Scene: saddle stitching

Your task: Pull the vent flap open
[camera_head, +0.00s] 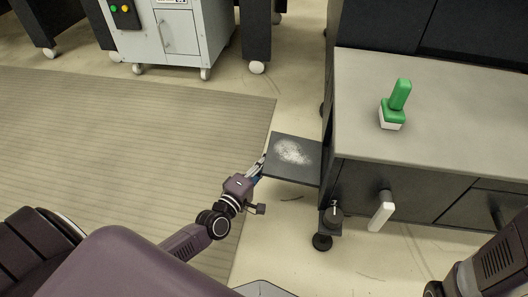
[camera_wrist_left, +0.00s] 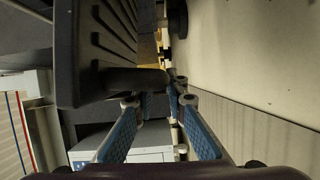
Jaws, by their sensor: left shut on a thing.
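The vent flap (camera_head: 308,172) is a dark, flat panel with a whitish dusty patch on its upper face. In the head view it stands out to the left from the side of the dark cabinet, roughly level. My left gripper (camera_head: 261,167) is at its outer left edge, shut on it. In the left wrist view the flap's slatted face (camera_wrist_left: 112,35) fills the upper left, and the blue-padded fingers of my left gripper (camera_wrist_left: 158,100) reach its near edge. The exact contact is partly hidden. Of my right arm only a link shows at the lower right; its gripper is out of view.
A green-handled tool with a white base (camera_head: 393,112) stands on the grey cabinet top (camera_head: 440,125). A white handle (camera_head: 381,214) juts from the cabinet front. A ribbed mat (camera_head: 120,140) covers the floor at left. A grey wheeled cabinet (camera_head: 170,40) stands at the back.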

